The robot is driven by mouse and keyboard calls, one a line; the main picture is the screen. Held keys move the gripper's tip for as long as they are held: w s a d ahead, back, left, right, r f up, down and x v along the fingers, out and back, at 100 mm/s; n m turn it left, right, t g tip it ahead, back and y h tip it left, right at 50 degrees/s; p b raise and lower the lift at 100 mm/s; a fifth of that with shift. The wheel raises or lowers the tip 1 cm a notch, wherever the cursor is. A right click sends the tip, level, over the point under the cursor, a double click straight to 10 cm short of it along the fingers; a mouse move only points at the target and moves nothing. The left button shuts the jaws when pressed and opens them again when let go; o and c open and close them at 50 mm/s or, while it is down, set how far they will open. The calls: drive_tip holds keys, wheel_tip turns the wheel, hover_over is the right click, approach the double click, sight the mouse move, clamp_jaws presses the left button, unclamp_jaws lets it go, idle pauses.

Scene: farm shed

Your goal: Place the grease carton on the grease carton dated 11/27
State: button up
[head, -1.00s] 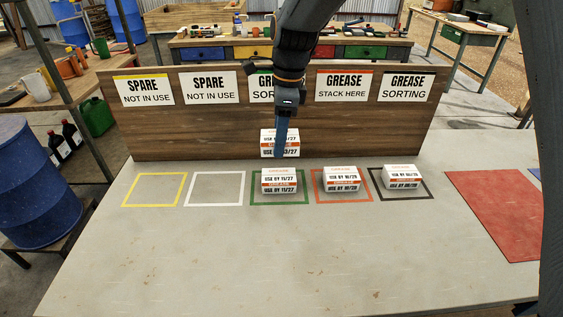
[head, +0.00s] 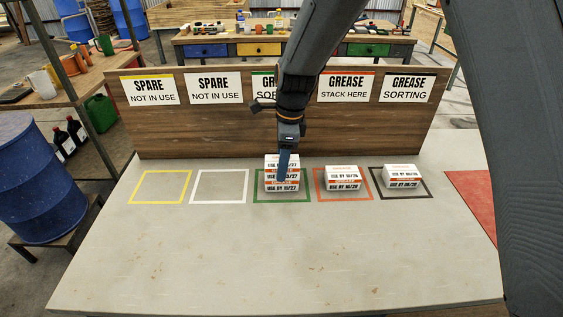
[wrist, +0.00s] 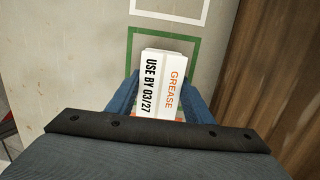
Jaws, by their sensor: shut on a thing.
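A white grease carton with orange print (head: 272,160) is held in my gripper (head: 283,172). In the wrist view the held carton (wrist: 163,85) reads USE BY 03/27 and sits between the two blue fingers, which are shut on it. The grease carton dated 11/27 (head: 273,187) stands in the green square, directly below the held one in the head view. The held carton hides its top. The two look stacked, but I cannot tell whether they touch. In the wrist view the held carton hides the lower one.
Another grease carton (head: 342,179) stands in the orange square, and one (head: 401,176) stands in the black square. The yellow square (head: 160,187) and white square (head: 219,187) are empty. A wooden board (head: 200,130) with signs rises behind the squares. The front of the table (head: 270,250) is clear.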

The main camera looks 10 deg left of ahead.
drive_tip(key=o, duration=1.1)
wheel_tip(320, 180, up, 12)
drive_tip(key=d+b, duration=0.1)
drive_tip(key=b, duration=0.2)
drive_tip(key=s+d+f+n, duration=0.3)
drive_tip(key=s+d+n, duration=0.2)
drive_tip(key=d, duration=0.5)
drive_tip(key=s+d+f+n+h, duration=0.1)
drive_tip(key=s+d+f+n, duration=0.2)
drive_tip(key=d, duration=0.8)
drive_tip(key=s+d+f+n+t, duration=0.1)
drive_tip(key=s+d+f+n, duration=0.2)
drive_tip(key=s+d+n, duration=0.4)
drive_tip(key=s+d, duration=0.1)
drive_tip(key=d, duration=0.2)
drive_tip(key=shift+d+f, duration=0.2)
drive_tip(key=shift+f, duration=0.05)
